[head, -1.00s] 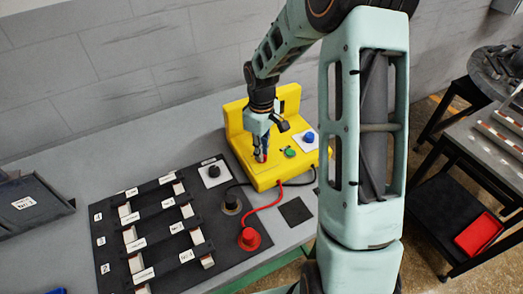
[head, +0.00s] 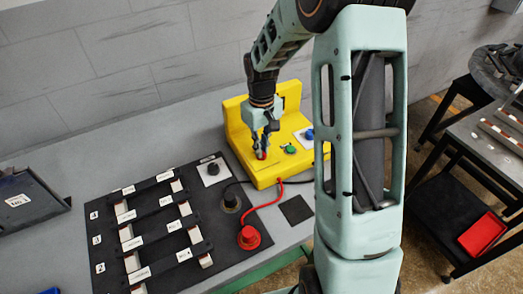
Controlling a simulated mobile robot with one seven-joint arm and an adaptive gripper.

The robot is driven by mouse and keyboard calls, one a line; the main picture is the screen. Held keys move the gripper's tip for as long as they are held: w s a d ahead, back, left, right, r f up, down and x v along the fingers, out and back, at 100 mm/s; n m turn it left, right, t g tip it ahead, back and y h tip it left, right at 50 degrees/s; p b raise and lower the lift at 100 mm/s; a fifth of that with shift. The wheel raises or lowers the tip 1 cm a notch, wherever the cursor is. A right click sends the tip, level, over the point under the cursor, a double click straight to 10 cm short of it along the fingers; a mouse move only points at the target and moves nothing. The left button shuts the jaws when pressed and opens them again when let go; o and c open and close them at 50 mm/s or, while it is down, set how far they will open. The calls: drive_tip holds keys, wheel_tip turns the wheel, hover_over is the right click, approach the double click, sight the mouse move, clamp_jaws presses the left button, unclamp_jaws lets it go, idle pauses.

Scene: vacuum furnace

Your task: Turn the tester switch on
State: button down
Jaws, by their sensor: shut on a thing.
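The yellow tester (head: 238,125) stands on the grey bench, with a raised back and a lower front deck. My gripper (head: 261,151) points down over the left part of the deck. It is shut on a small red-tipped part, which I take as the tester switch (head: 262,156). The fingers hide most of that part, so its position cannot be told. A green button (head: 290,149) sits just right of my gripper.
A black panel (head: 110,235) with several labelled white-ended bars lies left of the tester. A black knob (head: 213,169), a dark round terminal (head: 230,200) and a red terminal (head: 249,238) with cables stand in front. A side table with a red tray (head: 482,233) is at right.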

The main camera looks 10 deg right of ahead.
drive_tip(key=m+b, duration=0.1)
drive_tip(key=m, duration=0.3)
drive_tip(key=shift+m+b, duration=0.3)
drive_tip(key=shift+b, duration=0.1)
drive_tip(key=shift+m+b, duration=0.4)
drive_tip(key=shift+m, duration=1.1)
drive_tip(key=c, duration=2.1)
unclamp_jaws()
wheel_tip(320, 180, up, 12)
drive_tip(key=shift+r, duration=0.1)
